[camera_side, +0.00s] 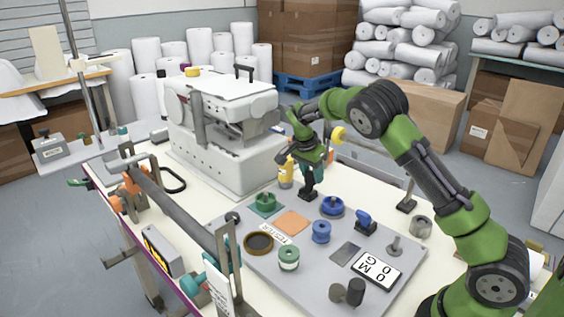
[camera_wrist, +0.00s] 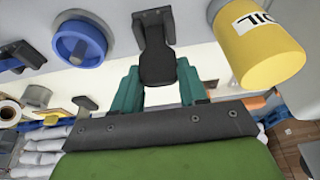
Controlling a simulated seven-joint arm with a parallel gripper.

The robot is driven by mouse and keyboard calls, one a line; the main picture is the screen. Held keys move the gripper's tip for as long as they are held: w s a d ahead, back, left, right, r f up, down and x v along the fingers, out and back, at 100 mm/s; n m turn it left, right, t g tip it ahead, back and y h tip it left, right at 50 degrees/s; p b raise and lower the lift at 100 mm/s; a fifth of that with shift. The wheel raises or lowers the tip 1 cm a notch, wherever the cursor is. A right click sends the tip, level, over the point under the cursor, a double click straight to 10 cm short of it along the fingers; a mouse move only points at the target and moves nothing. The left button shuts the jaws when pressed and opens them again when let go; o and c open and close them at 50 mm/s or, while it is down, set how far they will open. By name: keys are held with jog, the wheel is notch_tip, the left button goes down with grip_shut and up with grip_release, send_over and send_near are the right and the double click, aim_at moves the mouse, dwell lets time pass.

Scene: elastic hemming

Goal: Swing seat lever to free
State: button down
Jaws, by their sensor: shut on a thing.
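My gripper (camera_side: 311,176) points down at the table just in front of the white sewing machine (camera_side: 225,152). Its teal fingers also show in the wrist view (camera_wrist: 158,80), one on each side of a dark lever (camera_wrist: 157,64). They are shut on the lever's rounded end. The lever's dark bracket (camera_wrist: 152,28) sits beyond the fingertips. In the side view the dark lever piece (camera_side: 308,190) shows directly under my gripper, small and partly covered by the fingers. Its exact angle and any free or locked marking cannot be read.
A yellow oil bottle (camera_wrist: 262,50) stands close beside my gripper. A blue round part (camera_side: 332,206) is near on the other side. A grey mat (camera_side: 318,268) holds spools, an orange patch and a label card. A rail (camera_side: 185,208) runs along the left.

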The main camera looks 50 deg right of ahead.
aim_at(309, 182)
jog(key=a+h, duration=0.1)
jog(key=h, duration=0.1)
jog(key=a+h, duration=0.2)
jog(key=shift+h, duration=0.4)
jog(key=shift+a+f+h, duration=0.25)
jog(key=shift+a+h, duration=0.25)
jog(key=shift+h, duration=0.45)
jog(key=shift+a+f+h, duration=0.2)
jog(key=shift+a+h, duration=0.3)
jog(key=shift+h, duration=0.45)
jog(key=c, duration=0.6)
grip_release()
jog(key=v, duration=1.7)
jog(key=shift+f, duration=0.15)
